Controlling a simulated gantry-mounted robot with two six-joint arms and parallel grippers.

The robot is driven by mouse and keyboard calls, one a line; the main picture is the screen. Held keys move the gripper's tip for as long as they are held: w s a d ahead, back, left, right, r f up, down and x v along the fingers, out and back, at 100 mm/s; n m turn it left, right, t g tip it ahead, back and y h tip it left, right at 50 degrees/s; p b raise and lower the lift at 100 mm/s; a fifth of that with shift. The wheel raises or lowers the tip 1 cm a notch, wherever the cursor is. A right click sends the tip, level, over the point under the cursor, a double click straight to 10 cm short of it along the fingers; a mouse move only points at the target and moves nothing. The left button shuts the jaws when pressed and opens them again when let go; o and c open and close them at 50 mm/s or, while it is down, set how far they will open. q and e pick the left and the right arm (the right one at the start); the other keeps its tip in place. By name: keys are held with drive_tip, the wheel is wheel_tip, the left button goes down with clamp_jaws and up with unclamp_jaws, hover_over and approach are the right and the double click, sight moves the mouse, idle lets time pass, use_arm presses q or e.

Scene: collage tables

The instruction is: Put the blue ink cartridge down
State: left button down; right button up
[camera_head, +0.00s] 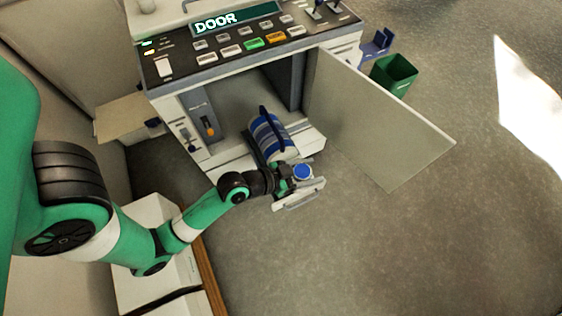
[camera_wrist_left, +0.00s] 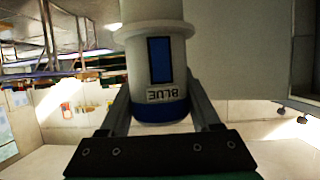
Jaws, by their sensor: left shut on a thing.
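The blue ink cartridge is a white cylinder with a blue band and a "BLUE" label in the left wrist view (camera_wrist_left: 160,70); in the head view its round blue end (camera_head: 303,171) shows. My left gripper (camera_head: 297,180) is shut on the cartridge, with a finger on each side of it. It holds the cartridge in front of the open printer (camera_head: 220,62). A larger blue-and-white striped cylinder (camera_head: 267,133) with a dark handle lies in the printer's opening, just behind the gripper. My right gripper is not in view.
The printer's door (camera_head: 385,125) stands wide open to the right. A green bin (camera_head: 393,75) stands behind it. The printer's screen (camera_head: 235,18) reads "DOOR". A side tray (camera_head: 122,117) juts out at left. Open floor lies in front and to the right.

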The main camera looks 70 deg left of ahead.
use_arm(q)
drive_tip(key=s+a+f+n+y+b, duration=0.2)
drive_tip(key=s+a+f+y+b, duration=0.15)
drive_tip(key=a+f, duration=0.55)
drive_tip(key=shift+h, duration=0.35)
drive_tip(key=f+b, duration=0.4)
drive_tip(key=f, duration=0.1)
drive_tip(key=w+f+b, duration=0.1)
drive_tip(key=f+b, duration=0.1)
drive_tip(key=shift+a+f, duration=0.3)
drive_tip(key=shift+c, duration=0.5)
unclamp_jaws()
drive_tip(key=shift+s+r, duration=0.1)
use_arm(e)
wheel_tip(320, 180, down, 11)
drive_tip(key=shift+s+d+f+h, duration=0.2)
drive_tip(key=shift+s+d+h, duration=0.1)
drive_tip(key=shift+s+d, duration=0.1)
use_arm(q)
drive_tip(key=shift+r, duration=0.1)
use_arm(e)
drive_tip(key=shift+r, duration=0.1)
use_arm(q)
drive_tip(key=p+v, duration=0.1)
drive_tip(key=v, duration=1.1)
drive_tip(key=shift+r+p, duration=0.3)
drive_tip(key=shift+p, duration=0.1)
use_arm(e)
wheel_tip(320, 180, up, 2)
